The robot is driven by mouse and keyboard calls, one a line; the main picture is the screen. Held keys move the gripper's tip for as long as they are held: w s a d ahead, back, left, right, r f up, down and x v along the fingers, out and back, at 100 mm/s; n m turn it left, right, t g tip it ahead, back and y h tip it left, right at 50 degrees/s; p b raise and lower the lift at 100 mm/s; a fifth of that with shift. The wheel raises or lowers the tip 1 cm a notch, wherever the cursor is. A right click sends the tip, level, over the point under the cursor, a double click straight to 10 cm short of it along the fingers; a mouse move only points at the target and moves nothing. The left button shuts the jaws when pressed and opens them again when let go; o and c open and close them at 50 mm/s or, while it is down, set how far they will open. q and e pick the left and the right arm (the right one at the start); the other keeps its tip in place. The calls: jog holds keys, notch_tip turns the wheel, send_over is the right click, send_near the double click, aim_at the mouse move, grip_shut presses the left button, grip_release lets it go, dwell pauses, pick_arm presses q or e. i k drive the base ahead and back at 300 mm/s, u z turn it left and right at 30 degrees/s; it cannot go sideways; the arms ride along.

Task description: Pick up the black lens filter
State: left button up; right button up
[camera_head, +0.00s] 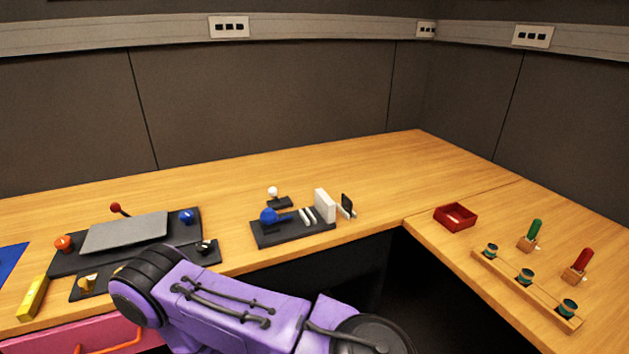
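A small black flat piece (348,204), which looks like the black lens filter, stands upright in a pale holder on the desk. It is just right of a white upright block (325,206). Its details are too small to make out. One of my purple arms crosses the bottom of the picture in front of the desk, well short of the black piece. Neither of my gripper's fingers shows in this view.
A dark tray (264,239) with a blue knob (268,215) is left of the filter. A panel with a grey plate (124,233) is further left. A red box (455,217) and a wooden rack (507,278) are on the right desk. The desk behind the filter is clear.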

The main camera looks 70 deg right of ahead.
aim_at(346, 203)
jog(key=k, duration=1.05)
jog(key=z, duration=1.2)
jog(key=i, duration=0.2)
